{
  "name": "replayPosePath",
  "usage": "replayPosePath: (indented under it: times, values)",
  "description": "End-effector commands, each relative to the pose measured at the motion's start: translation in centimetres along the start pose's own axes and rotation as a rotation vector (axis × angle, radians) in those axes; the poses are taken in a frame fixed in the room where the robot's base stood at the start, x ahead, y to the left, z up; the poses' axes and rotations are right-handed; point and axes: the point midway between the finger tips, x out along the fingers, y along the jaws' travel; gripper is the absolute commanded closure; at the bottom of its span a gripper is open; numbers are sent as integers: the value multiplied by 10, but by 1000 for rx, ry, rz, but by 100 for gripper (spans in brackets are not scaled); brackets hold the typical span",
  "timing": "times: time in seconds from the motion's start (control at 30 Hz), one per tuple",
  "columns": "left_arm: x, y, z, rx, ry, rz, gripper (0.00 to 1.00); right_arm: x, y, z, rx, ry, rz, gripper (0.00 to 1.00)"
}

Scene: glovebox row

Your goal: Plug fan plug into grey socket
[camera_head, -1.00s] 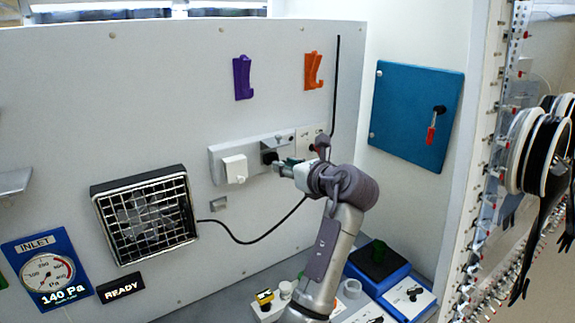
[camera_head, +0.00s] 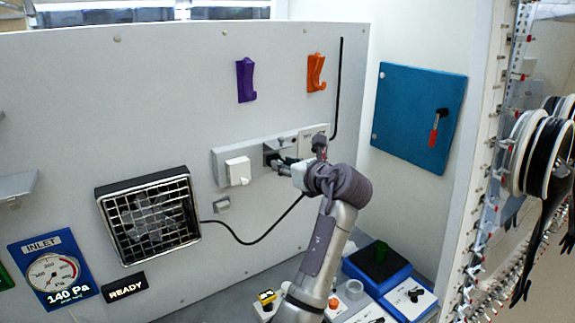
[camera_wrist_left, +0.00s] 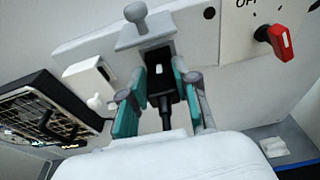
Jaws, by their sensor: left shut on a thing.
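My left gripper (camera_head: 278,163) is shut on the black fan plug (camera_wrist_left: 161,85), with one teal finger on each side of it in the wrist view. The plug's black cable runs back between the fingers. The plug faces the dark opening of the grey socket (camera_wrist_left: 157,54) on the wall strip and is right at it. I cannot tell whether it touches or how deep it sits. A grey knob (camera_wrist_left: 145,28) stands just above the opening. The fan (camera_head: 150,215) is on the wall at left, its cord (camera_head: 250,241) hanging in a curve toward my arm. My right gripper is not in view.
A white socket cover (camera_head: 237,171) is left of the grey socket. A panel with a red switch (camera_wrist_left: 278,42) is to the right. Purple (camera_head: 246,80) and orange (camera_head: 316,73) hooks hang above. Blue trays (camera_head: 378,262) stand below my arm.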

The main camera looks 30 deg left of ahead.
Motion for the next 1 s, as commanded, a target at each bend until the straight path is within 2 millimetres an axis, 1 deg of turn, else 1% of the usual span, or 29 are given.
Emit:
replayPosePath:
  times: [0.33, 0.63, 0.67, 0.8, 1.0]
  values:
    - [8, 0, 2, 0, 0, 1, 100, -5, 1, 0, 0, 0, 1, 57]
    - [10, 1, 3, -1, -1, 1, 100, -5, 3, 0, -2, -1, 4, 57]
    - [10, 1, 3, -1, -1, 1, 65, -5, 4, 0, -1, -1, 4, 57]
    - [10, 1, 2, -1, -1, 1, 42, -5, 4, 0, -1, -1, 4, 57]
    - [9, 0, 2, -1, 0, 0, 41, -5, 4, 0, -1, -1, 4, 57]
